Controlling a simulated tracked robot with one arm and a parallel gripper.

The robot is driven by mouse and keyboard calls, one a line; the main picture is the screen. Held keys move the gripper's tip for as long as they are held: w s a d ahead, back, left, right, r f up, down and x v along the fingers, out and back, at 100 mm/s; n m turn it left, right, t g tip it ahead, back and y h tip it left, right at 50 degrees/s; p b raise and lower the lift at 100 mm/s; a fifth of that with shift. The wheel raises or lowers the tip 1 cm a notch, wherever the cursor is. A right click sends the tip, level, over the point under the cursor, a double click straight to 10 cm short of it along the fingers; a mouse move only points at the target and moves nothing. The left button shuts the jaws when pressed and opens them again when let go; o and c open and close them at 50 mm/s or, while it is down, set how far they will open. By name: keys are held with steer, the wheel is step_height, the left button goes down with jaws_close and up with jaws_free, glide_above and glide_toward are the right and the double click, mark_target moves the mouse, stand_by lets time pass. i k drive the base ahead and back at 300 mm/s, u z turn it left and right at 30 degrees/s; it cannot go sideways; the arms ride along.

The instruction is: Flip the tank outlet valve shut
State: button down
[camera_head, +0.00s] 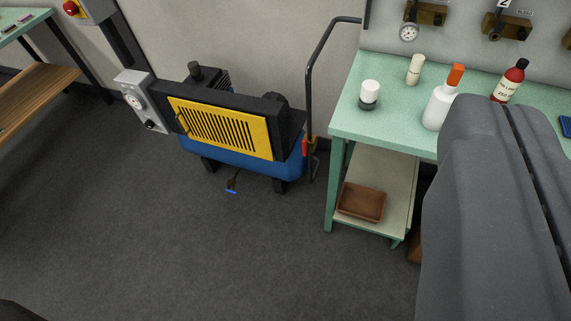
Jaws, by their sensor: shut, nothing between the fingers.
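The blue tank (225,165) of a compressor stands on the floor against the wall, left of the green table. A small valve with a red lever (305,148) sits at the tank's right end, beside a brass fitting (312,142) and a dark pipe. The lever looks roughly upright; its exact angle is too small to tell. A second small valve with a blue handle (231,191) hangs under the tank near the floor. My gripper's fingers do not show; a grey link of my arm fills the lower right.
A yellow slotted guard (222,129) covers the compressor's front. The dark pipe (318,60) bends up along the wall. The green table (350,122) holds bottles, with a brown tray (361,202) on its lower shelf. The floor (200,250) before the tank is clear.

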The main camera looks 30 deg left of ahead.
mark_target(305, 149)
steer(key=z, duration=0.05)
steer(key=k, duration=0.1)
steer(key=u, duration=0.45)
steer(key=i, duration=1.2)
steer(key=z, duration=0.35)
